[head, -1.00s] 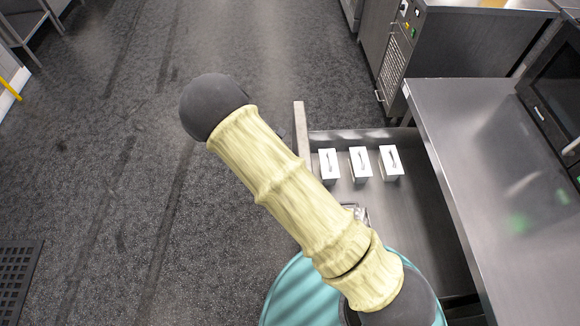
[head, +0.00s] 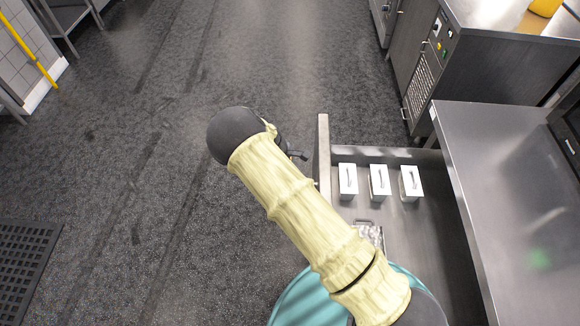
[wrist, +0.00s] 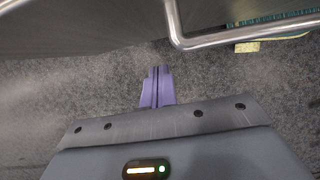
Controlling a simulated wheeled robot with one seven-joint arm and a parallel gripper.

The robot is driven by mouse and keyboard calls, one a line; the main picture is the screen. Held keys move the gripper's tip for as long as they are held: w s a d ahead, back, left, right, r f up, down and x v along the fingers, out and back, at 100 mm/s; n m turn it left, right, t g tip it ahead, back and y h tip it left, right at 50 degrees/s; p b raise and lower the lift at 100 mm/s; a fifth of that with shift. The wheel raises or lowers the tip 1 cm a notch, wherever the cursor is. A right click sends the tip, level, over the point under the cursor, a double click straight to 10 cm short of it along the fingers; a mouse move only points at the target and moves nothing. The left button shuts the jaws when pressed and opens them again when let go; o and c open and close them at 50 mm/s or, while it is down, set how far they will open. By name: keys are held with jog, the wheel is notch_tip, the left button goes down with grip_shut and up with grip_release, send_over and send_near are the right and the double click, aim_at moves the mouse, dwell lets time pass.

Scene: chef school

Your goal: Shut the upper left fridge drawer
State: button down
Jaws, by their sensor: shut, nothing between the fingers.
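The open steel drawer (head: 402,223) sticks out from under the counter at the right of the head view. Its upright front panel (head: 323,150) faces left, toward the floor. Inside stand three white boxes (head: 380,181) and a clear container, partly hidden behind my arm. In the wrist view a bent metal bar (wrist: 240,35), which looks like a handle, crosses the top right. My gripper (wrist: 158,72) shows there as two purple fingers pressed together, empty, apart from the bar. In the head view my arm hides most of the gripper, which is left of the drawer front.
A steel counter (head: 500,190) runs along the right above the drawer. Another steel unit (head: 480,70) stands at the back right. A dark floor grate (head: 25,260) lies at the lower left. The grey floor (head: 130,170) left of the drawer is clear.

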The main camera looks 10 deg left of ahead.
jog(key=d+f, duration=0.1)
jog(key=d+f+p, duration=0.1)
jog(key=d, duration=0.1)
jog(key=d+f, duration=0.1)
jog(key=d, duration=0.1)
jog(key=shift+w+p, duration=0.25)
jog(key=shift+p, duration=0.15)
jog(key=shift+d, duration=0.1)
